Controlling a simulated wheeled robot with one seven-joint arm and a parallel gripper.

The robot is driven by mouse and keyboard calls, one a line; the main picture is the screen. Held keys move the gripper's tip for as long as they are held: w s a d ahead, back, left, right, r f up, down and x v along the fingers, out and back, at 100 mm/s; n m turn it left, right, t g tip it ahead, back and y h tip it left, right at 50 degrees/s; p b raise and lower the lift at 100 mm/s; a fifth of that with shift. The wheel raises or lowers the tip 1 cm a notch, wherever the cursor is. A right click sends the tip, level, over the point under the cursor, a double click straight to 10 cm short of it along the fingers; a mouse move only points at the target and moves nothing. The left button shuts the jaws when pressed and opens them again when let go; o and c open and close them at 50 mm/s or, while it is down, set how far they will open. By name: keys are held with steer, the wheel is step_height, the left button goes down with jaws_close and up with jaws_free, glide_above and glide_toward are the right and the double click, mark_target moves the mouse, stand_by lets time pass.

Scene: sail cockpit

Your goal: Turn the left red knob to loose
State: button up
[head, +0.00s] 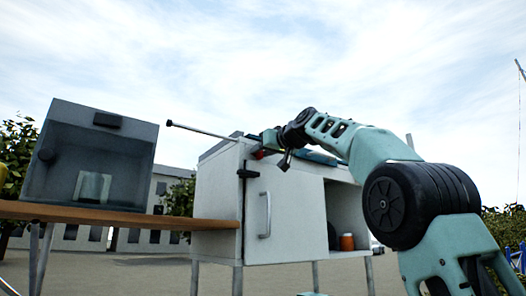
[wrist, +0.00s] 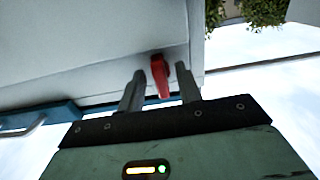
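The red knob (wrist: 160,76) shows in the wrist view as an elongated red handle on the pale cabinet face. My gripper (wrist: 160,80) is open, with one finger on each side of the knob. A gap shows between the knob and each finger, so neither appears to touch it. In the head view a small bit of red knob (head: 259,154) shows at the upper front of the white cabinet (head: 212,190), with my gripper (head: 268,146) right at it. The knob's base and any loose marking cannot be made out.
The cabinet door (head: 297,215) has a vertical handle (head: 265,215). A black latch (head: 248,173) and a thin rod (head: 200,130) are near the knob. An orange jar (head: 347,242) stands in the open compartment. A glass-fronted box (head: 90,150) stands on a wooden counter (head: 120,215) at left.

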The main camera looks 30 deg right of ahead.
steer(key=shift+s+r, duration=0.1)
steer(key=shift+s, duration=0.05)
steer(key=s+b, duration=0.6)
steer(key=s, duration=1.1)
steer(key=shift+s+d, duration=0.15)
steer(key=shift+d, duration=0.15)
